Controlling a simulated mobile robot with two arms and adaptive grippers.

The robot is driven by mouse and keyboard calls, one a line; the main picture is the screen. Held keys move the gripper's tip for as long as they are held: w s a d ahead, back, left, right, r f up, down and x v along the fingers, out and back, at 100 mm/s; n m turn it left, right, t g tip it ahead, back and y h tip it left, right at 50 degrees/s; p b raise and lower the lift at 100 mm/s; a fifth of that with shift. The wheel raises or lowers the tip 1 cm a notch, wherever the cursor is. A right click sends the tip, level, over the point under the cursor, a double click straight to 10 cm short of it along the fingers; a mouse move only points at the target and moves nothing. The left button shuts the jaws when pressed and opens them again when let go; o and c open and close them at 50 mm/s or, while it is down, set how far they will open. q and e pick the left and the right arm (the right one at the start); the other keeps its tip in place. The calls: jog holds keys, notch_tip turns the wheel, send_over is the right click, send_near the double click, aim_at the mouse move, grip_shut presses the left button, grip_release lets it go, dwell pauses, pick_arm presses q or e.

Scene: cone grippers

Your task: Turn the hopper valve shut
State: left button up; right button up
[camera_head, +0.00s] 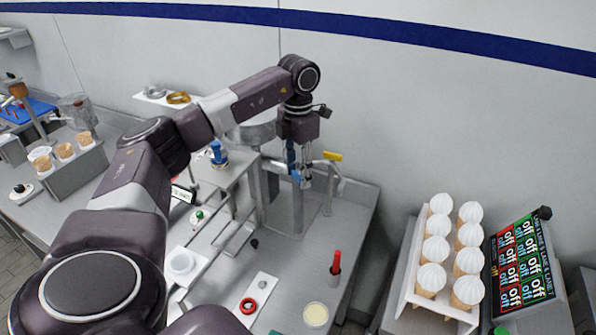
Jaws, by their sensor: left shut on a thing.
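The hopper (258,132) is a grey bowl on a stand against the back wall, partly hidden behind my left arm. My left gripper (303,182) points down in front of the stand, at the hopper's right side. It is shut on the hopper valve, where small blue parts (296,176) show between and beside the fingers. The fingers hide most of the valve, so its exact angle cannot be told. My right gripper is not in view.
A yellow handle (332,156) stands close to the right of my left gripper. A red-handled tool in a cup (335,268) is at the front. A rack of white-topped cones (405,270) and an "off" panel (520,265) stand to the right.

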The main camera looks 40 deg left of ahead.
aim_at(298, 175)
pick_arm(q)
jog(key=m, duration=0.6)
jog(key=shift+r+m, duration=0.1)
jog(key=shift+m, duration=0.2)
jog(key=m, duration=0.5)
jog(key=shift+w, duration=0.1)
dwell(0.3)
jog(key=o, duration=1.2)
jog(key=shift+c, duration=0.2)
jog(key=shift+r, duration=0.2)
notch_tip(298, 175, up, 12)
jog(key=shift+f, duration=0.2)
